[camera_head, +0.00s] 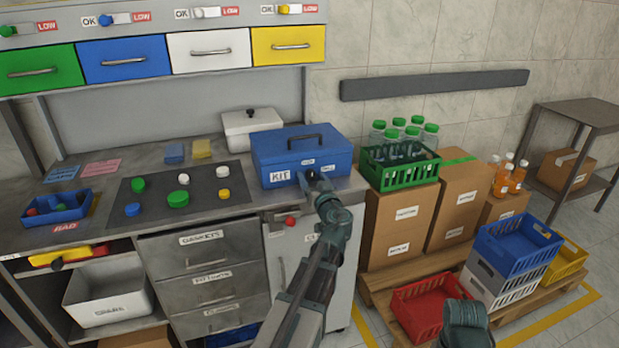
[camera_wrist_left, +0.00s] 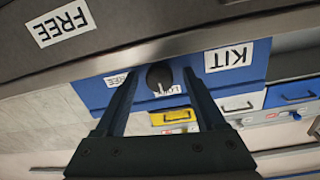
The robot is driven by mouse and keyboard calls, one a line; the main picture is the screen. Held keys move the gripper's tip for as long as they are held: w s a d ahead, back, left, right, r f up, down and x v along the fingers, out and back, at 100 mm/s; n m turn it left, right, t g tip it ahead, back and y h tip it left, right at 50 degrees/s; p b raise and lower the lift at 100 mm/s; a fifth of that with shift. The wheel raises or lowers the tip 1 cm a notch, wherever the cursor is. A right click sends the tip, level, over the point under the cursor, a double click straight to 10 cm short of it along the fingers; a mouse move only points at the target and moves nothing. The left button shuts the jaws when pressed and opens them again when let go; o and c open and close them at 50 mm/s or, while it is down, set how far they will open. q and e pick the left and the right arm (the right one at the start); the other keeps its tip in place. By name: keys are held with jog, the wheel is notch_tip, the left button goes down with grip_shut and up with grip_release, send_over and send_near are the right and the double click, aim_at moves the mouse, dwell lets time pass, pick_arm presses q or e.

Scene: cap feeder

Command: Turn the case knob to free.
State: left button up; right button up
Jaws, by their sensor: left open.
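The blue case (camera_head: 270,157) with a KIT label sits on the bench's right end, its lid shut. Its round black knob (camera_wrist_left: 159,76) is on the front face. The knob's pale pointer mark faces the LOCK label (camera_wrist_left: 168,89); the small FREE label (camera_wrist_left: 115,80) is beside it, left in the wrist view. My left gripper (camera_head: 314,178) is at the case front, open, its two fingers on either side of the knob with gaps visible. In the head view the gripper mostly hides the knob. Part of my right arm shows at bottom right; its fingers are not visible.
A bench-front panel with a large FREE label (camera_wrist_left: 62,22) is close to the left gripper. A red knob (camera_head: 291,221) is on the bench front. A white lidded box (camera_head: 252,128) stands behind the case. The green bottle crate (camera_head: 402,170) is to the right.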

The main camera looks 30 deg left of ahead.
pick_arm(q)
grip_shut()
dwell(0.3)
jog(key=m, duration=0.8)
jog(key=shift+p, duration=0.35)
jog(key=m, duration=0.4)
jog(key=shift+d+m, duration=0.1)
jog(key=shift+m, duration=0.3)
jog(key=shift+m+g, duration=0.4)
jog(key=shift+m, duration=1.9)
